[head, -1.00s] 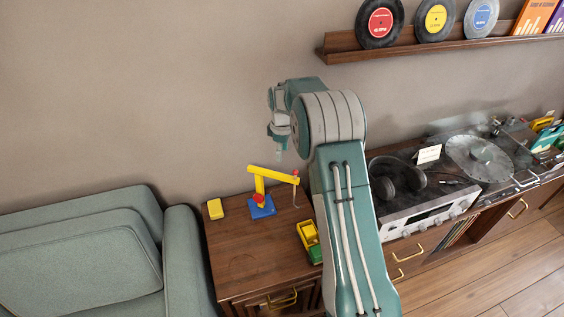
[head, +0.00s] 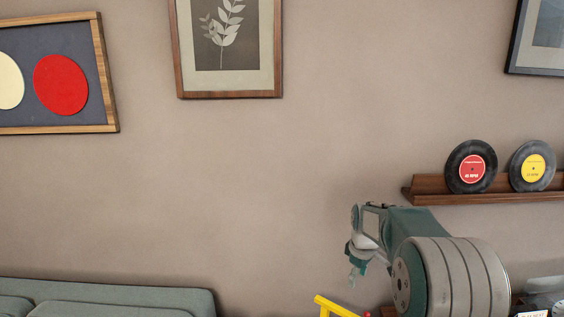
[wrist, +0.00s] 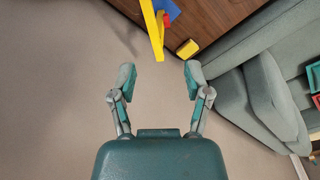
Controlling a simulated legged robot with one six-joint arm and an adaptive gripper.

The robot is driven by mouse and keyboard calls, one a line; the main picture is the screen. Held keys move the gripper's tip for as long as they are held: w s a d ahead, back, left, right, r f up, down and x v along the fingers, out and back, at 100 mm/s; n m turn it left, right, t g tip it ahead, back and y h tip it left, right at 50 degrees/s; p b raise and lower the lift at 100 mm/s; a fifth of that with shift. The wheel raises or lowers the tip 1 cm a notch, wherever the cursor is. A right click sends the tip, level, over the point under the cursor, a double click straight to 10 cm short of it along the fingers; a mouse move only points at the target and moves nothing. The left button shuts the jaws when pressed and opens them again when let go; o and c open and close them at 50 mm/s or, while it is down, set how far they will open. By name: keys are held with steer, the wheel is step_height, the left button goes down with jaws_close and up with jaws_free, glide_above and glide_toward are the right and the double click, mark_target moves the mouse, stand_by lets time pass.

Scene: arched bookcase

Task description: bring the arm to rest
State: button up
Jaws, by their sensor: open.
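My gripper (wrist: 159,80) is open and empty in the wrist view, its two fingers well apart. Beyond the fingertips are the yellow arm of a toy crane (wrist: 153,28), its blue base and a small yellow block (wrist: 187,48) on a brown wooden cabinet top (wrist: 215,22). In the head view my folded arm is at the lower right, with my gripper (head: 357,262) at its left end, in front of the wall. Only the top of the yellow toy crane (head: 334,307) shows there, below my gripper. The fingers are small in this view.
A green-grey sofa (head: 110,297) stands at the lower left. A wall shelf (head: 470,198) with two records is to the right of and above my arm. Framed pictures hang higher up. The wall between sofa and shelf is bare.

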steer(key=s+a+r+m+t, duration=0.2)
steer(key=s+a+r+m, duration=0.15)
steer(key=s+r, duration=1.05)
steer(key=s+a+m+t, duration=0.1)
steer(key=s+m, duration=0.1)
steer(key=s, duration=0.8)
steer(key=s+a+f+m+t, duration=0.1)
steer(key=s+m, duration=0.2)
steer(key=s, duration=0.6)
steer(key=shift+s+t, duration=0.4)
stand_by(0.5)
